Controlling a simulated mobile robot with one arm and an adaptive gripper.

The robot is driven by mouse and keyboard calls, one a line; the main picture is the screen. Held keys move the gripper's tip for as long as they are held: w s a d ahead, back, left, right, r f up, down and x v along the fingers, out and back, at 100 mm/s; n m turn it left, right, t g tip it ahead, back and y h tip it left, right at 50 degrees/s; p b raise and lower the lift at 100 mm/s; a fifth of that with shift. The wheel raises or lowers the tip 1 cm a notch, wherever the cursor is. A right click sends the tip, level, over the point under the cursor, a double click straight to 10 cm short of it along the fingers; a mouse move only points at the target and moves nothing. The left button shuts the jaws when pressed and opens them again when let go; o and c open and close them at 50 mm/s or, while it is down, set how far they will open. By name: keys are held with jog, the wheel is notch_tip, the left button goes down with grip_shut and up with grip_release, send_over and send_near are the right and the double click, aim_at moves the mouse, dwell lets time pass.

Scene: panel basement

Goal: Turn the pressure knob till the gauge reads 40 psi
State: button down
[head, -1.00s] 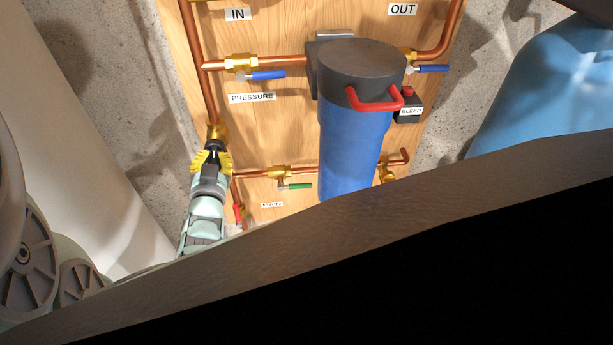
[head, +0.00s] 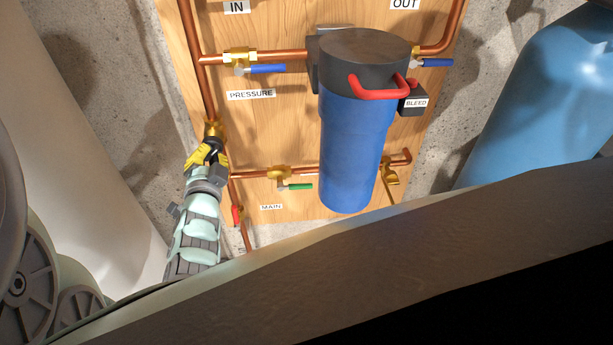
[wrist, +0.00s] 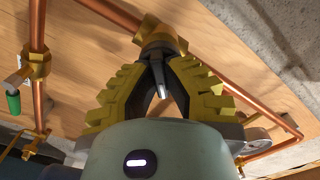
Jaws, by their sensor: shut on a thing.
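The brass regulator body (head: 214,129) sits on the left copper pipe, below and left of the PRESSURE label (head: 251,94). My gripper (head: 212,142) reaches up to it from below, with its yellow fingers right under the brass. In the wrist view the fingers (wrist: 163,60) close in on the underside of the brass body (wrist: 160,38). They are shut on the pressure knob, which they mostly hide; a grey piece with a pale tip (wrist: 186,78) shows between them. No gauge face shows in either view.
A blue filter housing (head: 355,150) with a red handle (head: 378,90) stands right of my gripper. Blue-handled valves (head: 267,69), a green-handled valve (head: 295,186) and a red-handled valve (head: 236,214) are nearby. A large blue tank (head: 540,100) is at right. A brown surface fills the front.

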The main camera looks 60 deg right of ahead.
jog(key=shift+f, duration=0.15)
jog(key=c, duration=1)
grip_release()
jog(key=v, duration=1.2)
jog(key=shift+s+d, duration=0.1)
